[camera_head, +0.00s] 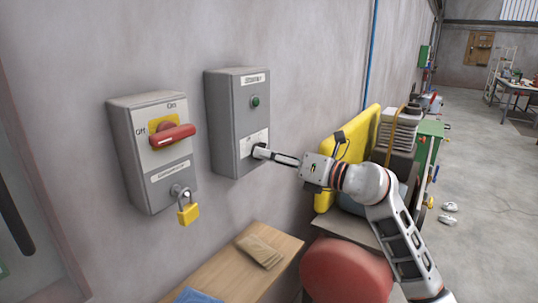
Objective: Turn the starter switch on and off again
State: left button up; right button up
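The starter box (226,120) is a grey box on the wall with a label on top and a green round button or lamp (255,101). Low on its front is a small pale plate (249,143) with a dark round part beside it, probably the starter switch, mostly hidden by my gripper. My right gripper (263,153) reaches in from the right with its fingertips at this dark part, apparently touching it. The fingers look close together, but I cannot tell whether they grip it. My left gripper is not in view.
Left of it is a grey isolator box (150,190) with a red handle (173,136) on yellow and a hanging yellow padlock (188,212). Below are a wooden bench (222,275) and a red rounded object (345,275). A yellow panel (362,140) stands behind my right arm.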

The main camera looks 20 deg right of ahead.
jog(key=shift+c, duration=0.4)
grip_shut()
jog(key=shift+n, duration=0.3)
jog(key=n+b, duration=0.2)
jog(key=n, duration=0.3)
jog(key=n+b, duration=0.2)
jog(key=n, duration=0.4)
jog(key=shift+w+d+f, duration=0.1)
jog(key=shift+w+d, duration=0.05)
jog(key=shift+w, duration=0.05)
jog(key=shift+n, duration=0.3)
jog(key=shift+o, duration=0.4)
grip_release()
